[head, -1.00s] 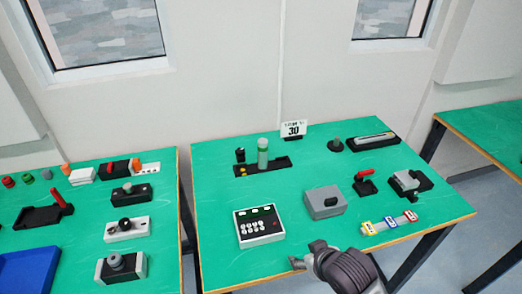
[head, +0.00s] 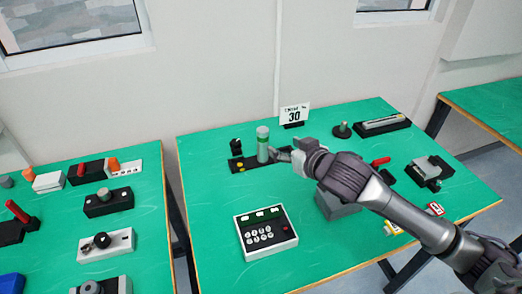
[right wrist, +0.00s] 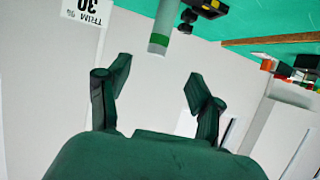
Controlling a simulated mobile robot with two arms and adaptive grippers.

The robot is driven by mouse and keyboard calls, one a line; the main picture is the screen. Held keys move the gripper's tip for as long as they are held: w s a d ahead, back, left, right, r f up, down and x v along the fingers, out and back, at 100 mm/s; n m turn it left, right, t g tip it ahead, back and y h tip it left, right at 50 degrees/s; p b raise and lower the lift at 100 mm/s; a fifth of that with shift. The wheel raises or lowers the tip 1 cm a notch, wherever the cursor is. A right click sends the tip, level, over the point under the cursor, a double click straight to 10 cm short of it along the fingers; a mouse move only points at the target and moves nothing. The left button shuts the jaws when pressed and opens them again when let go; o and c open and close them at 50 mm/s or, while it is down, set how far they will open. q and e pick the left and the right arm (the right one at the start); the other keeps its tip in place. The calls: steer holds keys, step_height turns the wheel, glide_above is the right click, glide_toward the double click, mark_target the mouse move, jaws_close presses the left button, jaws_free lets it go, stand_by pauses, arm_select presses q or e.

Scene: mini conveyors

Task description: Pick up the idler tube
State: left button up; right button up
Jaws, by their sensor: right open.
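A grey upright tube with a green band near its top (head: 262,146), which I take to be the idler tube, stands on a black base (head: 247,164) at the back of the middle table. My right gripper (head: 283,153) is just right of the tube, fingers pointing toward it. In the right wrist view, which is upside down, the gripper (right wrist: 158,76) is open and empty. The banded end of the tube (right wrist: 160,36) shows beyond the fingertips, lined up with the gap between them. My left gripper is not in view.
A sign marked 30 (head: 294,115) stands behind. A keypad box (head: 266,233) is in front, and a grey box (head: 334,206) is partly hidden under my right arm. Other devices fill the right side.

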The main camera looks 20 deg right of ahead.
mark_target(266, 138)
steer(key=x, duration=0.8)
steer(key=shift+w+f+p, duration=0.2)
steer(key=shift+f+p, duration=0.1)
steer(key=shift+f, duration=0.25)
steer(key=shift+p+x, duration=0.5)
steer(key=shift+x, duration=2.25)
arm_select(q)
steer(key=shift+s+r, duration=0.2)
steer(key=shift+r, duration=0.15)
arm_select(e)
steer(key=shift+c, duration=1.4)
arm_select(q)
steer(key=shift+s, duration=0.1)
arm_select(e)
jaws_close()
